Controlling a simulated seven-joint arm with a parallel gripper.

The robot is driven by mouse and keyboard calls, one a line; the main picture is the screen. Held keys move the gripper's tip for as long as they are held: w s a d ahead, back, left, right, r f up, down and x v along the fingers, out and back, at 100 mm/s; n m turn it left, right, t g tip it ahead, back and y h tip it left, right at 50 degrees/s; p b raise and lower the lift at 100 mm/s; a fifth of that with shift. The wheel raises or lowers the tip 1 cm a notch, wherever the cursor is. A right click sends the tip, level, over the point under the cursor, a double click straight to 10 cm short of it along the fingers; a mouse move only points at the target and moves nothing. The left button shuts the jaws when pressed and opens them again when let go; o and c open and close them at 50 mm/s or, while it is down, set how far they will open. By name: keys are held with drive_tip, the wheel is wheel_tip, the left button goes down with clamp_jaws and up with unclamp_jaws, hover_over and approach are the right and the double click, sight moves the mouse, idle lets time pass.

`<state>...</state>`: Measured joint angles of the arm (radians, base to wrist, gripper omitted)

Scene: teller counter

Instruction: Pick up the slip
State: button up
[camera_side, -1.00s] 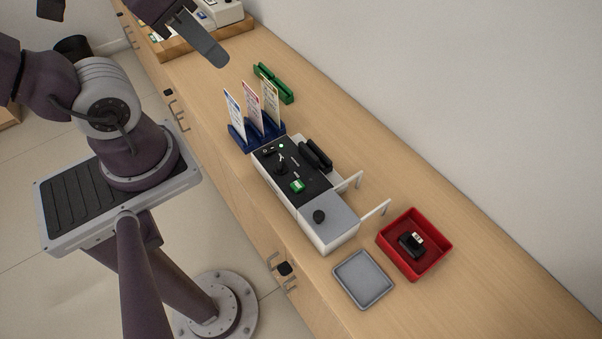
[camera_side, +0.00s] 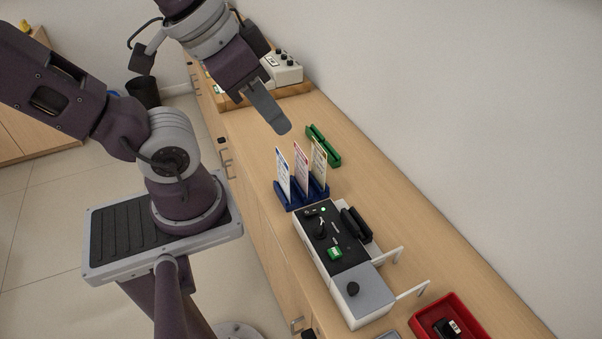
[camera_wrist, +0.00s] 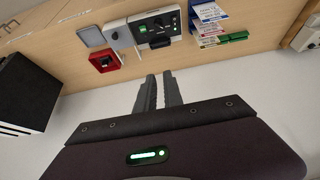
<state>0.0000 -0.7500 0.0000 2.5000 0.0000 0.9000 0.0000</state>
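Three upright paper slips stand in a dark blue rack (camera_side: 291,197): a blue-topped slip (camera_side: 283,174), a red-topped slip (camera_side: 301,168) and a yellow-topped slip (camera_side: 319,160). Which one is meant cannot be told. In the wrist view the slips (camera_wrist: 209,29) are at the upper right, partly overlapping. My gripper (camera_side: 281,126) hangs above the counter, up and left of the rack in the side view, apart from the slips. In the wrist view my gripper's two fingers (camera_wrist: 159,77) have a narrow empty gap between them.
A green block-like holder (camera_side: 323,146) lies behind the rack. A white and black device (camera_side: 343,262) stands in front of it, with white posts beside it. A red tray (camera_side: 468,322) holds a black item (camera_side: 446,328). A grey tray (camera_wrist: 90,37) lies nearby. The wall borders the counter.

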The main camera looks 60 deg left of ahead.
drive_tip(key=shift+o, duration=1.1)
wheel_tip(320, 180, up, 5)
drive_tip(key=n+g, duration=0.6)
drive_tip(key=n, duration=1.2)
hover_over(301, 166)
drive_tip(key=w+a, duration=0.1)
drive_tip(key=f, duration=3.6)
drive_tip(key=shift+s+d, duration=0.3)
drive_tip(key=shift+s, duration=0.1)
clamp_jaws()
